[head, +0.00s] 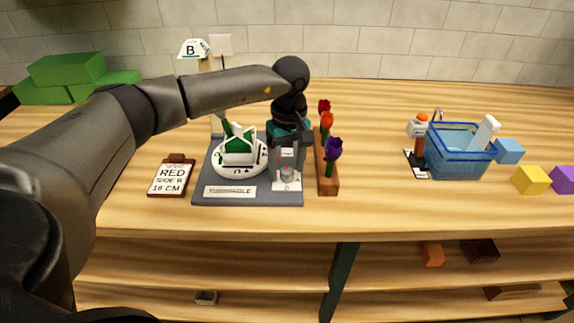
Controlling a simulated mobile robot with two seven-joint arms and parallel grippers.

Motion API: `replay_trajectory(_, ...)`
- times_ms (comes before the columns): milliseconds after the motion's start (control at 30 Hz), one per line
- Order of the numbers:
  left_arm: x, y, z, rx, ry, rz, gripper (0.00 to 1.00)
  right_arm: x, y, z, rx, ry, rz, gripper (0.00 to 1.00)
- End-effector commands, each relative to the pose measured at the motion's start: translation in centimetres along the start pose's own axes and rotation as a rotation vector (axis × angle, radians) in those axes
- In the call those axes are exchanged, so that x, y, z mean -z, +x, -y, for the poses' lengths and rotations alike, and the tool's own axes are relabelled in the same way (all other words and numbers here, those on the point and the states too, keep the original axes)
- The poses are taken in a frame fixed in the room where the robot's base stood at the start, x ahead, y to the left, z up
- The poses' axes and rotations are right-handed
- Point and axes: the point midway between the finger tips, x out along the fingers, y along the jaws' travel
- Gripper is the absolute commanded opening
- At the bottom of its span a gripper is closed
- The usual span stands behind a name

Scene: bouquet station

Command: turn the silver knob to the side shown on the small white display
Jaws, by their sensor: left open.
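The silver knob (286,173) sits at the right front of a grey base board, on a white plate with a dark mark at its front. My left gripper (286,160) points down just above and behind the knob and is open; I cannot tell whether its fingers touch the knob. A small white display (193,48) at the back, tilted, shows the letter B. A white round dial (240,170) with dark letters on its rim stands left of the knob, with a white and green holder on it. My right gripper is not in view.
A clipboard (170,179) reads RED SIDE B 16 CM. Red, orange and purple flowers stand in a wooden rack (328,181) close right of my left gripper. A blue basket (458,157) and coloured blocks lie farther right. Green blocks (66,69) lie back left. The table front is clear.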

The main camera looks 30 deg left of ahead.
Motion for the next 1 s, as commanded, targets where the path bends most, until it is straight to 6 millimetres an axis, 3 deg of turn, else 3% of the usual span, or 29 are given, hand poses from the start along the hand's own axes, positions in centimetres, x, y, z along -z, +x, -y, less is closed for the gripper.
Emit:
replay_trajectory(167, 0.1, -2.7, -0.1, -0.005, 0.001, -0.003, 0.69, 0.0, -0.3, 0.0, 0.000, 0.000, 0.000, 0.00)
replay_trajectory(600, 0.0, -12.6, -0.1, -0.005, 0.000, -0.002, 0.69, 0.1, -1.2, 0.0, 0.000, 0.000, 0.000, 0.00)
replay_trajectory(800, 0.0, -14.7, 0.0, -0.003, -0.001, -0.001, 0.69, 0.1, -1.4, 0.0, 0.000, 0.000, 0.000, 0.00)
replay_trajectory(1000, 0.0, -15.1, 0.0, -0.002, 0.000, 0.000, 0.69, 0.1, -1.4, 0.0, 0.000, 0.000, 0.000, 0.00)
